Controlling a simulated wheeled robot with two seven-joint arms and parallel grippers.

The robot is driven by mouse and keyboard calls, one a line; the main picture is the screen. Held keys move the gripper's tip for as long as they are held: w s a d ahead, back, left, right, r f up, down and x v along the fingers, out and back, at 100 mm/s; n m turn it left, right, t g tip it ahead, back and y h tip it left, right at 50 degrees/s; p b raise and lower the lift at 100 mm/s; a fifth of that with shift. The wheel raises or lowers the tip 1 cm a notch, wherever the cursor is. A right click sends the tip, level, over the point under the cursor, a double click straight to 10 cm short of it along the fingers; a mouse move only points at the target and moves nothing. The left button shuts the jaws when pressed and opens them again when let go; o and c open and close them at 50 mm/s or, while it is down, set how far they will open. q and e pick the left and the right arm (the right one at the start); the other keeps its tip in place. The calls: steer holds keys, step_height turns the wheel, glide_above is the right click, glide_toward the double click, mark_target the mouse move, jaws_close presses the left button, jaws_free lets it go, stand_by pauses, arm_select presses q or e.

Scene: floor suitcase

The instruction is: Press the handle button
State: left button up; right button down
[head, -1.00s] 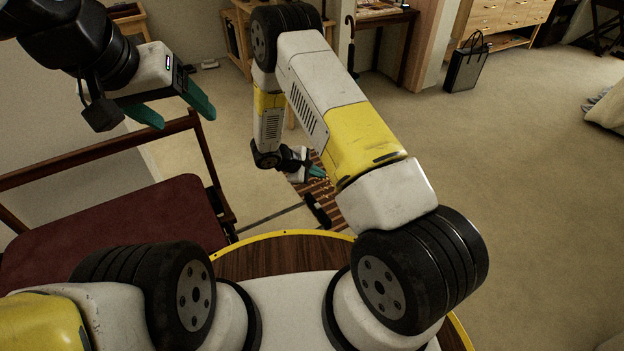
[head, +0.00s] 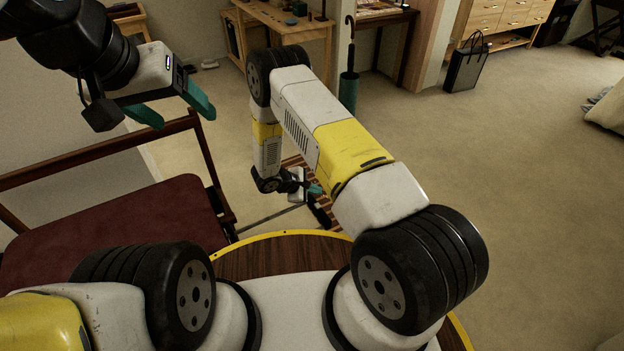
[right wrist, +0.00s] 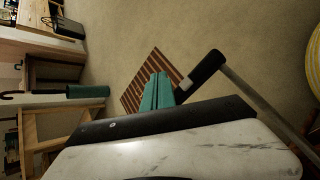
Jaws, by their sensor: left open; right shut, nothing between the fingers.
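The handle is a black grip (right wrist: 204,72) on a long metal rod (right wrist: 258,105). In the head view the grip (head: 321,213) shows just below my right gripper (head: 314,189), partly hidden by my arm. A small pale patch (right wrist: 185,85) shows at the grip's near end; I cannot tell if it is the button. My right gripper is shut and empty, its teal fingers (right wrist: 157,92) close beside that end; I cannot tell if they touch. My left gripper (head: 178,111) is open and empty, raised at the upper left.
A brown-striped piece (right wrist: 142,77) lies on the carpet beyond the grip. A dark red seat with a wooden frame (head: 110,235) stands at the left. A wooden desk (head: 285,28) and an umbrella stand (head: 348,92) are at the back.

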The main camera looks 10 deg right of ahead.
glide_above(315, 208)
steer(key=shift+w+d+f, duration=0.1)
steer(key=shift+f, duration=2.3)
steer(key=shift+f, duration=0.1)
steer(key=shift+f, duration=0.3)
steer(key=shift+f, duration=0.45)
stand_by(0.6)
stand_by(0.3)
steer(key=shift+r, duration=0.85)
steer(key=shift+r, duration=2.55)
